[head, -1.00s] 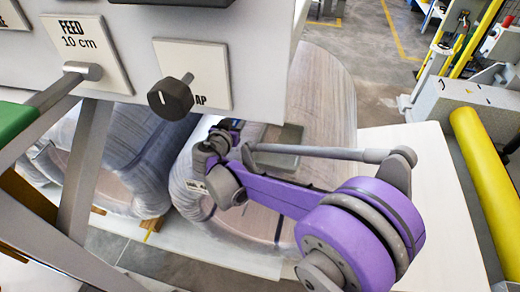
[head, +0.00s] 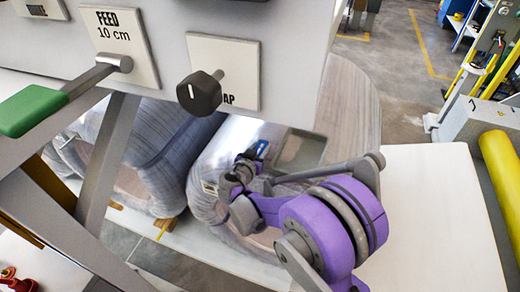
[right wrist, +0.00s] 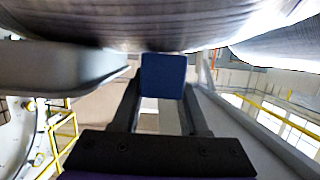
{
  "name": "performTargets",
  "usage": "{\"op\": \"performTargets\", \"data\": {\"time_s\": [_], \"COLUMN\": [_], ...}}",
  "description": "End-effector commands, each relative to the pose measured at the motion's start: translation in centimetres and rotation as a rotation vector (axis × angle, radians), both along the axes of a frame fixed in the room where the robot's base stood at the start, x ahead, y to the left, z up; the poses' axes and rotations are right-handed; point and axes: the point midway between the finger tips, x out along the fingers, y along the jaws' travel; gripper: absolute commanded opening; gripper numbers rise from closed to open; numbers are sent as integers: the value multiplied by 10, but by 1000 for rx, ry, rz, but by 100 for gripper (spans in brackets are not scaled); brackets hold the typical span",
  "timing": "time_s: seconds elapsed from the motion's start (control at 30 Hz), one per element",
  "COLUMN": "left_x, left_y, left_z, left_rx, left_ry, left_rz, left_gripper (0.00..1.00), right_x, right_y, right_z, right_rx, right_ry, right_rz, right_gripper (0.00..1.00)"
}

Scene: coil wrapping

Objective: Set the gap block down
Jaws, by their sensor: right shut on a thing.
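The gap block is a small blue block (right wrist: 163,76). In the right wrist view it sits between the two dark fingertips of my right gripper, close to the curved grey wrapped surface (right wrist: 150,28) above it. In the head view my right gripper (head: 257,153) is beside the wrapped coil (head: 212,160), and only a little blue of the block (head: 263,147) shows at its tip. The gripper is shut on the block. I cannot tell whether the block touches the coil or any support. My left gripper is not in view.
A control panel (head: 290,60) with a black knob (head: 199,93) and a green-handled lever (head: 30,110) overhangs the coils. A second wrapped coil (head: 150,150) lies to the left. A pale flat top (head: 430,215) at the right is clear. A yellow roller (head: 503,170) lies beyond.

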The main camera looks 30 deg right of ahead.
Motion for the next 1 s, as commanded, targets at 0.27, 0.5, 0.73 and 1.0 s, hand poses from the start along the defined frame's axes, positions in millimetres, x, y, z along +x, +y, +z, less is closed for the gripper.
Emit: {"op": "performTargets", "data": {"time_s": [0.27, 0.5, 0.73, 1.0], "left_x": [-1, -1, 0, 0], "left_y": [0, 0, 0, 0], "left_z": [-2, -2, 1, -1], "left_rx": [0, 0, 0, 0], "left_ry": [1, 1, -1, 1], "left_rz": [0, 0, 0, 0], "left_gripper": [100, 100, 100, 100], "right_x": [0, 0, -1, -32], "right_y": [0, 0, 2, 40], "right_z": [-3, -3, 2, 16], "right_rx": [0, 0, 0, 2], "right_ry": [0, 0, 0, 1], "right_rz": [0, 0, 1, 5], "right_gripper": [58, 73, 73, 73]}}
